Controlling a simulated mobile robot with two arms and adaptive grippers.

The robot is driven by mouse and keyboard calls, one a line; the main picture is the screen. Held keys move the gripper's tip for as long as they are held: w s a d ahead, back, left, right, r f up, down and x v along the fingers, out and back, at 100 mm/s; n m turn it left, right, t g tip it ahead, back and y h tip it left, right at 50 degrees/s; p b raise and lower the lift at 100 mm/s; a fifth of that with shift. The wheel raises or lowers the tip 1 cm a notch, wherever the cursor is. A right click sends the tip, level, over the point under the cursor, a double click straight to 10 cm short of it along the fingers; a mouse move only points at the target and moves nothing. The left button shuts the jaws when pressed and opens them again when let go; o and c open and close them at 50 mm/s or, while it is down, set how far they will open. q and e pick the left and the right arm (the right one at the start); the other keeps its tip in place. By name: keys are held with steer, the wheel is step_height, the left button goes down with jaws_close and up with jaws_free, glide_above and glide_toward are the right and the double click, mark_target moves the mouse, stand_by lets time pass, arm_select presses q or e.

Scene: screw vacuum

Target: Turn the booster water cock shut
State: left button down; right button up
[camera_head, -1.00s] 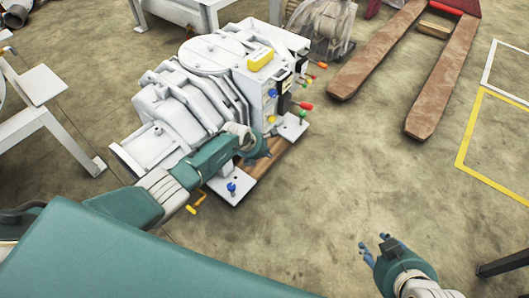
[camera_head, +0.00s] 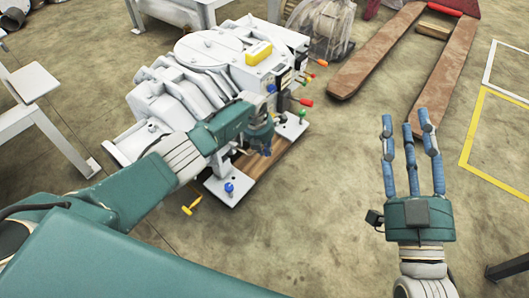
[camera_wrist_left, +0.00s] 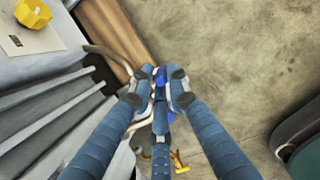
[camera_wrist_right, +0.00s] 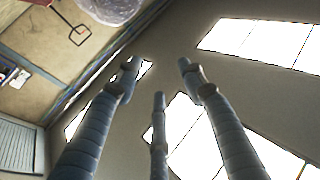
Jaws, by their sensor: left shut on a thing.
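The white vacuum pump (camera_head: 160,110) sits on a base with wooden boards, carrying small coloured cocks and levers. My left gripper (camera_head: 261,140) is low at the pump's near right side, beside the base. In the left wrist view, my left gripper (camera_wrist_left: 157,88) has its fingers shut around a small blue cock handle (camera_wrist_left: 160,80), mostly hidden between the fingertips. I cannot tell from its look alone whether this is the booster water cock. My right gripper (camera_head: 411,128) is open and empty, raised over bare floor with fingers pointing up and spread.
A blue knob (camera_head: 230,187) and a yellow handle (camera_head: 192,205) are at the base's near corner. Red levers (camera_head: 306,103) stick out at the pump's right end. A pallet jack (camera_head: 375,55) stands behind. The floor between the pump and my right gripper is free.

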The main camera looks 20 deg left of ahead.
arm_select(q)
steer(key=shift+w+d+g+b, duration=0.15)
steer(key=shift+d+g+b, duration=0.15)
steer(key=shift+d+b, duration=0.45)
steer(key=shift+a, duration=0.2)
arm_select(e)
steer(key=s+r+t+y, duration=0.2)
steer(key=s+r+t, duration=0.4)
steer(key=r, duration=0.4)
steer(key=shift+s+d+y, duration=0.3)
steer(key=shift+s, duration=0.25)
steer(key=shift+r, duration=0.1)
arm_select(q)
steer(key=c, duration=1.9)
jaws_free()
steer(key=shift+o, duration=0.7)
arm_select(e)
steer(key=shift+d, duration=0.15)
arm_select(q)
steer(key=shift+a+r, duration=0.1)
steer(key=shift+a, duration=0.1)
steer(key=shift+a+r, duration=0.15)
steer(key=shift+r, duration=0.8)
steer(key=shift+s+r, duration=0.2)
steer(key=shift+r, duration=0.75)
steer(key=shift+s+r, duration=0.15)
steer(key=shift+r, duration=0.85)
steer(key=shift+s+r, duration=0.2)
steer(key=shift+r, duration=0.75)
